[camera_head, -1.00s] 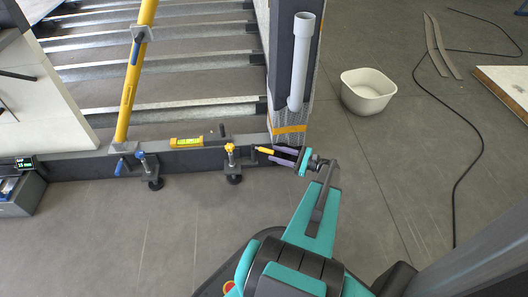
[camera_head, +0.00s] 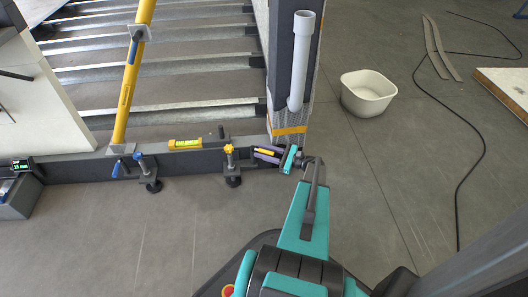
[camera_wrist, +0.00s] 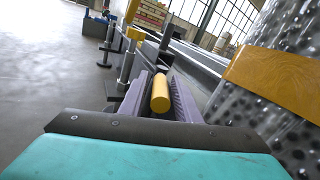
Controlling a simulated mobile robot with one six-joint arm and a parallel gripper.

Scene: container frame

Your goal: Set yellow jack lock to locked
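The yellow jack (camera_head: 230,165) stands at the front of the dark frame beam, with a yellow star knob (camera_head: 229,149) on top. The knob also shows in the wrist view (camera_wrist: 135,33). A short yellow lever grip (camera_head: 264,152) sits to the right of the jack; it also shows in the wrist view (camera_wrist: 160,94). My gripper (camera_head: 266,152) reaches in from the right, with its purple fingers on either side of the yellow grip. The fingers look open, with small gaps beside the grip. The lever's link to the jack is partly hidden.
A blue-knobbed jack (camera_head: 147,170) stands to the left. A yellow spirit level (camera_head: 185,143) lies on the beam. A post with a white pipe (camera_head: 301,62) and orange band rises close behind my gripper. A white tub (camera_head: 367,92) is at right. The front floor is clear.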

